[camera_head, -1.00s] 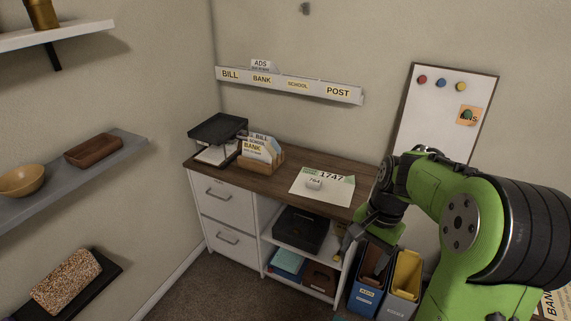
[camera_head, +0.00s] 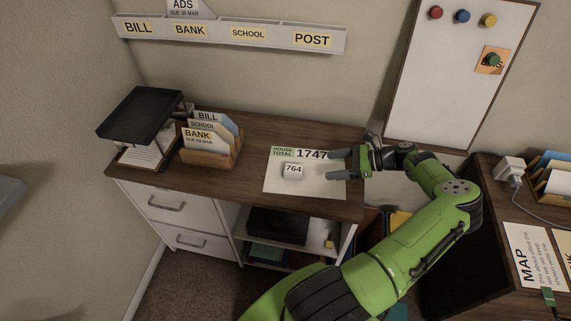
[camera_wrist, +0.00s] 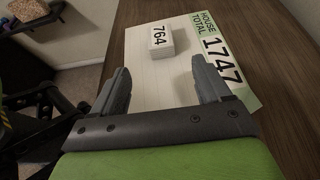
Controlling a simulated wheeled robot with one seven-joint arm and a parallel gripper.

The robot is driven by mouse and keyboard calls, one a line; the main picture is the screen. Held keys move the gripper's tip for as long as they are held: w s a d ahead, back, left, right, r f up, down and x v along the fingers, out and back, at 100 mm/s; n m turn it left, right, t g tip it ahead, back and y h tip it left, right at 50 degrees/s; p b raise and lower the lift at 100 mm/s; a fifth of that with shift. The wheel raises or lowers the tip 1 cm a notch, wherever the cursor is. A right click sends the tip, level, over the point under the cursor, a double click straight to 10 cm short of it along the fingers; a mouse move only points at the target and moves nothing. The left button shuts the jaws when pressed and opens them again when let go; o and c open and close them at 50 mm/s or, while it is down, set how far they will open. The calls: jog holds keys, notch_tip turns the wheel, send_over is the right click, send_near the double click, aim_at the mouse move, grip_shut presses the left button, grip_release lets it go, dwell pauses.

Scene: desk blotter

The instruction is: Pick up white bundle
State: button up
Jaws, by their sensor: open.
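The white bundle (camera_head: 293,171), a small block marked 764, sits on the white blotter sheet (camera_head: 320,184) printed HOUSE TOTAL 1747. My gripper (camera_head: 338,165) is open and empty, just right of the bundle and apart from it. In the wrist view the bundle (camera_wrist: 160,41) stands beyond my two fingers (camera_wrist: 164,85), roughly centred between them. The sheet (camera_wrist: 140,78) lies beneath the fingers. Nothing hides the bundle.
A wooden file holder (camera_head: 212,151) with envelopes and a black tray (camera_head: 140,114) stand left on the wooden desk (camera_head: 240,190). A whiteboard (camera_head: 445,80) stands behind my arm. A second desk at right holds a MAP sheet (camera_head: 538,258). Desk room left of the sheet is clear.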

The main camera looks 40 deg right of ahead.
aim_at(297, 169)
jog(key=b+x, duration=0.1)
jog(key=x, duration=0.8)
jog(key=b+x, duration=0.1)
jog(key=x, duration=0.4)
jog(key=shift+w+d+b, duration=0.1)
jog(key=shift+b, duration=0.2)
jog(key=c, duration=0.9)
